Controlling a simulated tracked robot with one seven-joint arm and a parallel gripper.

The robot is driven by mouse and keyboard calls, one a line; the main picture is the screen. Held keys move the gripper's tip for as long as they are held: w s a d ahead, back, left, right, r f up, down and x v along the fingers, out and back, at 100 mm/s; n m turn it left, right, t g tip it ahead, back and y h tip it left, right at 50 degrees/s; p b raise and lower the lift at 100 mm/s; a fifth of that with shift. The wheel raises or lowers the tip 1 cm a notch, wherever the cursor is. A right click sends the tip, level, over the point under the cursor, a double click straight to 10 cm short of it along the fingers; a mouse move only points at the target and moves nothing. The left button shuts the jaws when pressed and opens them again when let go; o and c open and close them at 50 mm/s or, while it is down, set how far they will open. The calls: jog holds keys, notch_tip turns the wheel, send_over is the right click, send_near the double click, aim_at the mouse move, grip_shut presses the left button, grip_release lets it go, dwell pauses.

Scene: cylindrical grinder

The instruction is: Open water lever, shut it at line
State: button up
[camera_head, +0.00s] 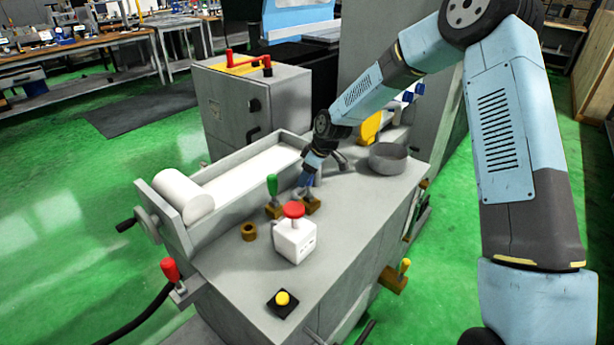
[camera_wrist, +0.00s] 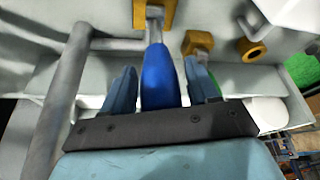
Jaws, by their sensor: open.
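The blue lever (camera_wrist: 158,78), which I take as the water lever, rises from a brass base in the wrist view. My gripper (camera_wrist: 161,72) is open, with one finger on each side of the blue handle; whether either finger touches it I cannot tell. In the head view my gripper (camera_head: 312,172) is low over the machine top at the blue lever, mostly covering it; its brass base (camera_head: 311,206) shows below. A round grey pan (camera_head: 388,157) stands just right of it; its inside and any line are not readable.
A green lever (camera_head: 272,186) stands close on the left. A white box with a red knob (camera_head: 294,211) is in front. A brass ring (camera_head: 249,231), yellow button (camera_head: 282,298), red lever (camera_head: 170,270) and yellow lever (camera_head: 404,267) are farther off. A grey pipe (camera_wrist: 60,90) runs beside my gripper.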

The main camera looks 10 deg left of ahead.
jog(key=shift+f, duration=0.25)
jog(key=shift+c, duration=0.3)
grip_shut()
